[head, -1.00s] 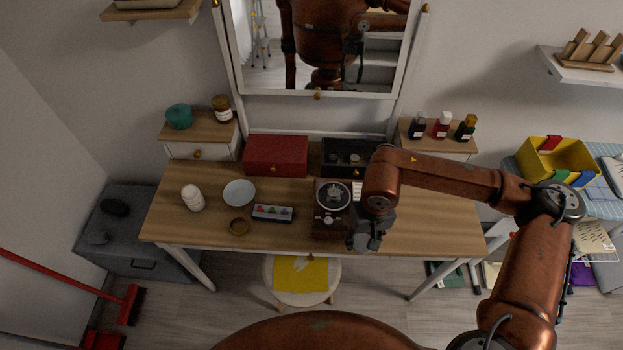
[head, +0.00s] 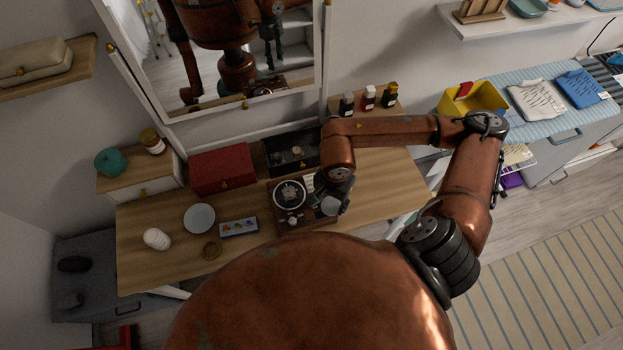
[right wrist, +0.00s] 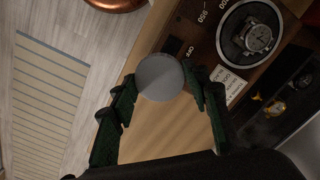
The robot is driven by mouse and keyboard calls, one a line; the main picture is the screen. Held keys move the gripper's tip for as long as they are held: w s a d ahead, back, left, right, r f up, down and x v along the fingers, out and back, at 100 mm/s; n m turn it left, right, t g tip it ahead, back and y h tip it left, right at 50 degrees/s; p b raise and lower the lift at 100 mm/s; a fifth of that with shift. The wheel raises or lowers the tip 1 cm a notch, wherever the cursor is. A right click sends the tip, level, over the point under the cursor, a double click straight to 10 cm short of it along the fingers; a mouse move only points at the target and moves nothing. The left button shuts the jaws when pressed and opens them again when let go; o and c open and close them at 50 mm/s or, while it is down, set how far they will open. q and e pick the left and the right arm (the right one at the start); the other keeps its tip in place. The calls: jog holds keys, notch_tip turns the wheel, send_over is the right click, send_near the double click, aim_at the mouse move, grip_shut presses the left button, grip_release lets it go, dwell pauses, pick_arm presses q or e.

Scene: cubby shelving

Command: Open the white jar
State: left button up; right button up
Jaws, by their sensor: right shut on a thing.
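A white jar (head: 157,239) stands on the left part of the wooden table in the head view. Its pale top shows, but I cannot tell whether a lid is on it. My right gripper (head: 333,197) is far to the right of it, just right of the dark device with a round dial. In the right wrist view, its dark green fingers (right wrist: 160,80) are shut on a round pale grey piece (right wrist: 162,76), shaped like a lid. The piece also shows as a pale round face in the head view (head: 331,206). My left gripper is out of view.
The dial device (head: 289,196) sits close by my right gripper. A red box (head: 222,170) stands behind. The table's right part is clear.

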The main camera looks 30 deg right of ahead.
jog(key=shift+w+d+f, duration=0.2)
jog(key=shift+w+d, duration=0.05)
jog(key=shift+d, duration=0.2)
jog(key=shift+w+d+f, duration=0.2)
jog(key=shift+d, duration=0.2)
jog(key=w+d+f, duration=0.2)
jog(key=d, duration=0.1)
jog(key=w+d+f, duration=0.1)
jog(key=d+f, duration=0.2)
jog(key=w+d+f+p, duration=0.1)
jog(key=w+d+f, duration=0.1)
jog(key=d, duration=0.1)
jog(key=shift+w+d+f, duration=0.15)
jog(key=shift+w+f, duration=0.15)
jog(key=shift+f, duration=0.1)
jog(key=shift+w+d+f, duration=0.15)
jog(key=shift+d+f, duration=0.05)
jog(key=shift+f, duration=0.1)
jog(key=shift+w+d+f, duration=0.15)
jog(key=shift+d+f, duration=0.1)
jog(key=shift+f, duration=0.1)
notch_tip(320, 180, down, 3)
jog(key=shift+p, duration=0.35)
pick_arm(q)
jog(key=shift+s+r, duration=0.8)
pick_arm(e)
jog(key=shift+f, duration=0.1)
